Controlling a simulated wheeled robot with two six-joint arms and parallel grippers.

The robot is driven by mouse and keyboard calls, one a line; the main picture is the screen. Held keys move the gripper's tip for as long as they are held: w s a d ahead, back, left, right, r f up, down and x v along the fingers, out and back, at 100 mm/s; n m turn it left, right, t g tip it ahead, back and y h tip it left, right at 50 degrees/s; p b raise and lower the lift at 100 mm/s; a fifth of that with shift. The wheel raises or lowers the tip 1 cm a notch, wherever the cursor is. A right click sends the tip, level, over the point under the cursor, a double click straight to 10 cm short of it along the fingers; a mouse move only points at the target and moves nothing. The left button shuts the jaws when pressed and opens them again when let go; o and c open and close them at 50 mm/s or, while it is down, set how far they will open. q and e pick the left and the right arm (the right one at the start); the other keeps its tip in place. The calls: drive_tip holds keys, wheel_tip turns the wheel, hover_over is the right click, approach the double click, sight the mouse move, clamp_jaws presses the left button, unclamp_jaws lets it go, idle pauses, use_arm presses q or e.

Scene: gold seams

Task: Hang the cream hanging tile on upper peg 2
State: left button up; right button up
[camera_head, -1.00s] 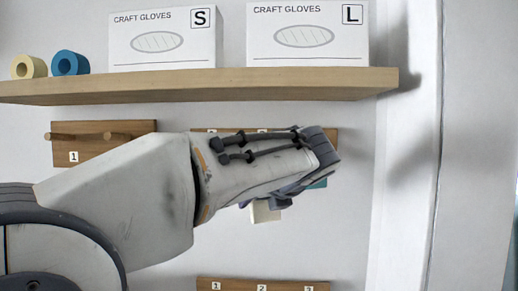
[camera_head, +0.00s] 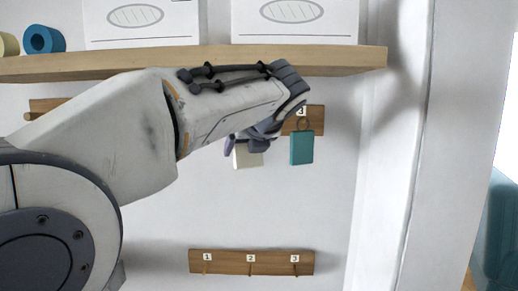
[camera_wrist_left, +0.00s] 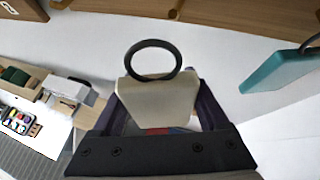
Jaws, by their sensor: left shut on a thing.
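My left gripper (camera_head: 246,143) is shut on the cream hanging tile (camera_head: 248,156), which hangs below the upper rack in the head view. In the left wrist view the gripper (camera_wrist_left: 160,95) has one finger at each side of the cream tile (camera_wrist_left: 160,100). The tile's dark ring (camera_wrist_left: 153,60) stands clear above it. The upper rack (camera_head: 316,117) is mostly hidden by my arm, and upper peg 2 is hidden in the head view. A peg-like wooden shape (camera_wrist_left: 176,9) shows above the ring in the wrist view, apart from it. My right gripper is out of view.
A teal tile (camera_head: 301,148) hangs by its ring at the right end of the upper rack, close beside the cream tile. A wooden shelf (camera_head: 330,61) with glove boxes (camera_head: 295,20) overhangs the rack. The lower rack (camera_head: 229,262) has empty pegs. The wall between is clear.

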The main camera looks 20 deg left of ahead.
use_arm(q)
drive_tip(key=shift+w+a, duration=0.25)
drive_tip(key=shift+w, duration=0.6)
drive_tip(key=shift+w+p, duration=0.1)
drive_tip(key=shift+p, duration=0.25)
drive_tip(key=shift+w+a+f+p, duration=0.1)
drive_tip(key=shift+w+a+p, duration=0.1)
drive_tip(key=shift+w+p, duration=0.4)
idle(0.4)
drive_tip(key=shift+p, duration=0.45)
idle(0.7)
drive_tip(key=shift+w+a+p, duration=0.15)
drive_tip(key=shift+w+p, duration=0.35)
drive_tip(key=shift+w, duration=0.05)
drive_tip(key=shift+w+a+p, duration=0.15)
drive_tip(key=shift+w+p, duration=0.3)
drive_tip(key=shift+w, duration=0.05)
idle(1.2)
idle(0.4)
drive_tip(key=shift+w+a+f+p, duration=0.15)
drive_tip(key=shift+w+p, duration=0.35)
drive_tip(key=shift+p, duration=0.3)
idle(1.2)
